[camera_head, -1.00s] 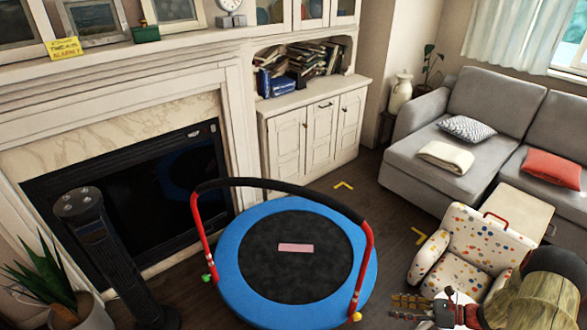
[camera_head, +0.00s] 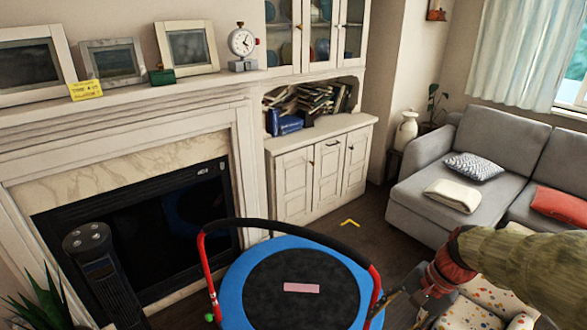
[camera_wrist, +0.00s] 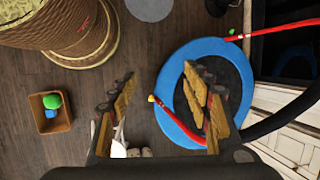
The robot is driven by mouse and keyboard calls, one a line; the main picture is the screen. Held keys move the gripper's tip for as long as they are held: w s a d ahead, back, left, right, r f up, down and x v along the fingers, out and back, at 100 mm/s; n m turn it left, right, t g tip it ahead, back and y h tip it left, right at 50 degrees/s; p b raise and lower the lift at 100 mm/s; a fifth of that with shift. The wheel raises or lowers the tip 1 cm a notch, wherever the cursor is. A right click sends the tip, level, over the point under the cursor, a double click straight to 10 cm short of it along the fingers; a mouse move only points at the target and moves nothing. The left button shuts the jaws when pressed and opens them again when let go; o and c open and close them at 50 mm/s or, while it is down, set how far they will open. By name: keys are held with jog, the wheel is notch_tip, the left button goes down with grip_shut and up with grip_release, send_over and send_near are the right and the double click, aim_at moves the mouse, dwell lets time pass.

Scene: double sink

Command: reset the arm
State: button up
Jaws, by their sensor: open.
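My arm comes in from the right edge of the head view, with a green-brown sleeve-like link and a red part near the wrist. My gripper (camera_head: 396,296) is beside the trampoline's right side, partly hidden by the arm and hard to make out. In the wrist view my gripper (camera_wrist: 158,84) shows two fingers spread wide apart with nothing between them. Floor and the blue trampoline rim lie below it.
A small trampoline (camera_head: 250,268) with a red and black handlebar stands before the fireplace. A spotted armchair (camera_head: 480,308) is close under my arm. A grey sofa (camera_head: 420,185) stands behind. In the wrist view, a basket (camera_wrist: 40,121) holds balls and a woven object (camera_wrist: 70,30) stands nearby.

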jog(key=s+a+r+n+t+h+p, duration=0.1)
jog(key=s+a+r+n+t+h, duration=0.2)
jog(key=s+r+n, duration=0.6)
jog(key=shift+s+r+n+t+h+p, duration=0.4)
jog(key=shift+s+r+t+h, duration=0.55)
jog(key=shift+s+r, duration=0.85)
jog(key=shift+w, duration=0.1)
jog(key=shift+c, duration=0.4)
